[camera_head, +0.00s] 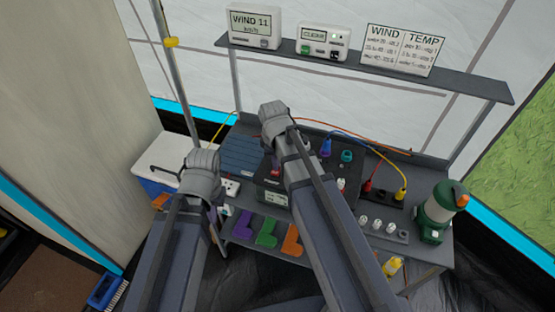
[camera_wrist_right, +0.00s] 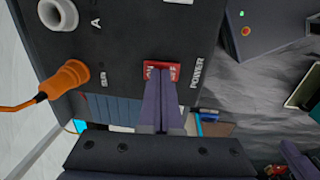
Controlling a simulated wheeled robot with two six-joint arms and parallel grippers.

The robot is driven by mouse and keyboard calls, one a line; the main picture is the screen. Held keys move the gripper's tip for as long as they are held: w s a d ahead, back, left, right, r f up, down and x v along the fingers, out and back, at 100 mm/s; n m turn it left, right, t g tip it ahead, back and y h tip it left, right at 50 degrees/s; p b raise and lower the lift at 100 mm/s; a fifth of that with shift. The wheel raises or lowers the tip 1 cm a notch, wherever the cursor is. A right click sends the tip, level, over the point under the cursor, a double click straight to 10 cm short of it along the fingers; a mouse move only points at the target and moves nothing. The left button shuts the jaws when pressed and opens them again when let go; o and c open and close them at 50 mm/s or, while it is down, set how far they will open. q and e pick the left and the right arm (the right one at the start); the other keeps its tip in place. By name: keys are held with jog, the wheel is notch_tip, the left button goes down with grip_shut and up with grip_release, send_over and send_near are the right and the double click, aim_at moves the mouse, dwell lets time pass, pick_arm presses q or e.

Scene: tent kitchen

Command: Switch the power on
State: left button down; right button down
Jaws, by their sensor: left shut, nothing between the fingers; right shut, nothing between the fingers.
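The red power switch (camera_wrist_right: 149,71) sits on a dark power box (camera_wrist_right: 110,50) beside the printed word POWER in the right wrist view. My right gripper (camera_wrist_right: 162,70) is shut with nothing in it. Its fingertips overlap the switch, covering its middle; I cannot tell whether they press it. The dark box (camera_head: 271,193) also shows in the head view, partly hidden by my right arm. My left gripper (camera_head: 220,212) is shut and empty, low over the left end of the bench, mostly hidden by its wrist.
An orange plug (camera_wrist_right: 68,78) is in the box near the switch. Purple, green and orange blocks (camera_head: 266,234) lie along the front. A green lantern (camera_head: 437,215) stands right. A shelf (camera_head: 460,86) with wind display (camera_head: 254,25) runs behind.

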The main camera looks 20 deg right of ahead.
aim_at(274, 174)
pick_arm(q)
jog(key=shift+r, duration=0.2)
pick_arm(e)
jog(key=shift+s+a+r, duration=0.1)
jog(key=shift+r, duration=0.1)
